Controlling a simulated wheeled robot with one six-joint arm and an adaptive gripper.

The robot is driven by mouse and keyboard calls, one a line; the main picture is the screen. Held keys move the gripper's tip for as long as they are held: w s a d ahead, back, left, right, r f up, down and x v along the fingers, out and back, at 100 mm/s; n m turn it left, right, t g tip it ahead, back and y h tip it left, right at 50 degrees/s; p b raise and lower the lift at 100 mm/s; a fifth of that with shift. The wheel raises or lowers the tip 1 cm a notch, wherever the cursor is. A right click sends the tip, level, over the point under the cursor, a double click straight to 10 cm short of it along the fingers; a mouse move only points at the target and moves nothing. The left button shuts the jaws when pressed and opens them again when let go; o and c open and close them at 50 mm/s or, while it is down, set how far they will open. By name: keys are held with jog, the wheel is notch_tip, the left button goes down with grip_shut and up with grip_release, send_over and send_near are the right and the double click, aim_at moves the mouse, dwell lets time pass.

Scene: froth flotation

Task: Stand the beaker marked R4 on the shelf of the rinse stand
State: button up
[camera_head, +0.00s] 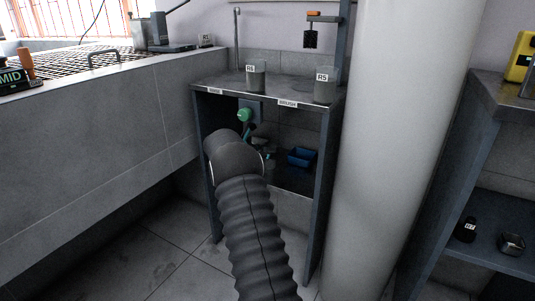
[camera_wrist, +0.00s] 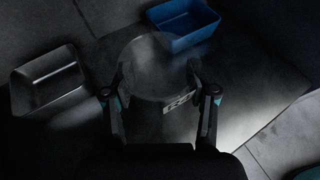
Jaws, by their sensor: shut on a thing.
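My gripper (camera_wrist: 157,80) is shut on a clear beaker (camera_wrist: 150,62) in the wrist view, one finger on each side of it. The beaker has a pale label (camera_wrist: 178,103) that I cannot read for certain. The rinse stand (camera_head: 318,195) is in the middle of the head view, with a dark top and a lower shelf (camera_head: 292,180). My arm reaches in under the top and hides most of the gripper and beaker there. In the wrist view the beaker is over the dark shelf surface (camera_wrist: 240,85); I cannot tell whether it touches.
A blue tray (camera_head: 301,157) lies on the lower shelf; it also shows in the wrist view (camera_wrist: 183,22), close to the beaker. A dark tray (camera_wrist: 47,80) is left. Beakers R6 (camera_head: 256,80) and R5 (camera_head: 324,88) stand on top. A thick column (camera_head: 400,130) is right.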

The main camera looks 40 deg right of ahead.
jog(key=shift+f, duration=0.15)
jog(key=o, duration=1.3)
jog(key=shift+c, duration=0.2)
